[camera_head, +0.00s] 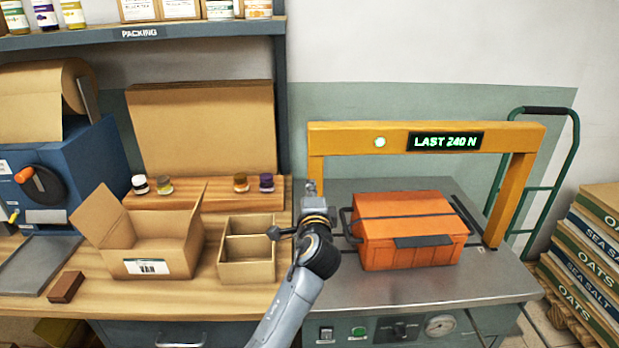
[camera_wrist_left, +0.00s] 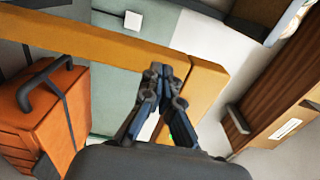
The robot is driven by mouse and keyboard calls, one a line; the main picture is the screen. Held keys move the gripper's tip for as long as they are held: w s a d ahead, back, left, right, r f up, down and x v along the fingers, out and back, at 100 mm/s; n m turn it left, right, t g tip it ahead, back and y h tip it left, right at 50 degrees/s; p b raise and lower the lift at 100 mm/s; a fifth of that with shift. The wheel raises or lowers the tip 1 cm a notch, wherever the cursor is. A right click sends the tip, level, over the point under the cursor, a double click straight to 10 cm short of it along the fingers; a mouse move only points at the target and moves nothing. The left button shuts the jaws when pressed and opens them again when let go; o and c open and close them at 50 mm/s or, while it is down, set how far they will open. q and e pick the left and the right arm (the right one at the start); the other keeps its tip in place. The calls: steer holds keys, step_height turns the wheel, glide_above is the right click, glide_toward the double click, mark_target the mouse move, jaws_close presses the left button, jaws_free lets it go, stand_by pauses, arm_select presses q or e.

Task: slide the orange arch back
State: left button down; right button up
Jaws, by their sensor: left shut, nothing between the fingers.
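The orange arch (camera_head: 365,137) stands over the metal-topped machine, its beam carrying a display reading "LAST 240 N". Its right leg (camera_head: 509,200) shows down to the top; the foot of its left leg is hidden behind my left gripper. My left gripper (camera_head: 311,187) is shut and empty, in front of the left leg. In the left wrist view, the shut fingertips (camera_wrist_left: 164,70) overlap the arch (camera_wrist_left: 110,45) near its corner; I cannot tell whether they touch it. My right gripper is not in view.
An orange case (camera_head: 408,255) with a dark strap sits on the metal top (camera_head: 390,293) under the arch. An open carton (camera_head: 150,245) and a divided box (camera_head: 247,270) stand on the bench at left. A green hand truck (camera_head: 575,150) stands at right.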

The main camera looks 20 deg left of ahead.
mark_target(310, 175)
arm_select(q)
steer(key=x, duration=0.3)
steer(key=shift+w+a+p, duration=0.15)
steer(key=shift+w+p, duration=0.15)
steer(key=shift+w, duration=0.05)
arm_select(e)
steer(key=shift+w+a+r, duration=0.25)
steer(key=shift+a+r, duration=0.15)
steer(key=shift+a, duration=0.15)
arm_select(q)
steer(key=shift+w, duration=0.1)
